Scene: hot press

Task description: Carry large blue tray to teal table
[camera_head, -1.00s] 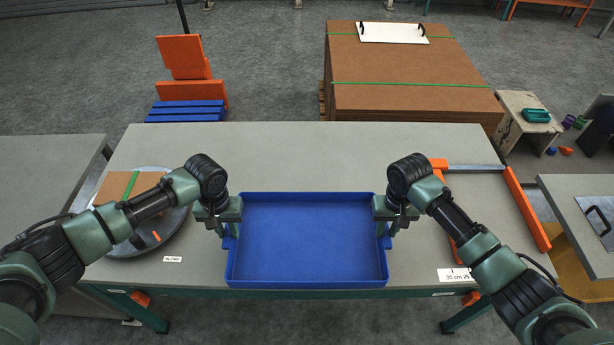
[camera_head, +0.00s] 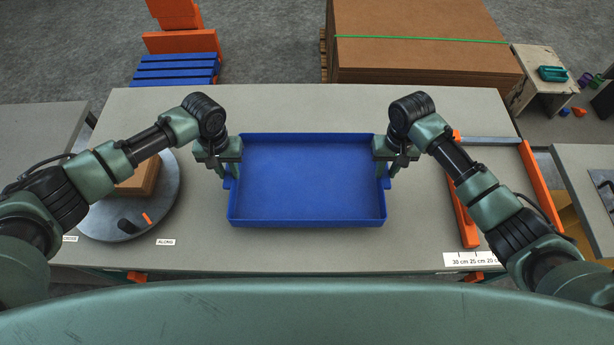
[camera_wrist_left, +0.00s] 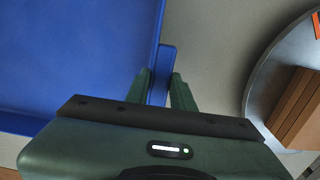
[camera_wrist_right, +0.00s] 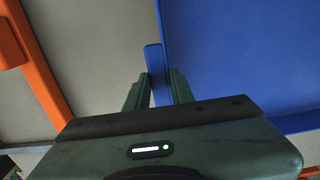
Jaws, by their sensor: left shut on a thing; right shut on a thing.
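The large blue tray (camera_head: 307,180) is level over the middle of a grey-topped table (camera_head: 330,110), whose teal frame (camera_head: 110,274) shows below its front edge. My left gripper (camera_head: 228,170) is shut on the tray's left handle, which also shows between its fingers in the left wrist view (camera_wrist_left: 159,88). My right gripper (camera_head: 389,168) is shut on the right handle, seen between its fingers in the right wrist view (camera_wrist_right: 155,70). The tray is empty. I cannot tell whether its underside touches the tabletop.
A round grey disc (camera_head: 163,205) with a brown block (camera_head: 140,180) lies left of the tray. An orange-and-grey frame (camera_head: 465,222) lies to the right. A white label strip (camera_head: 472,260) is at the front right edge. A brown board stack (camera_head: 420,60) stands behind.

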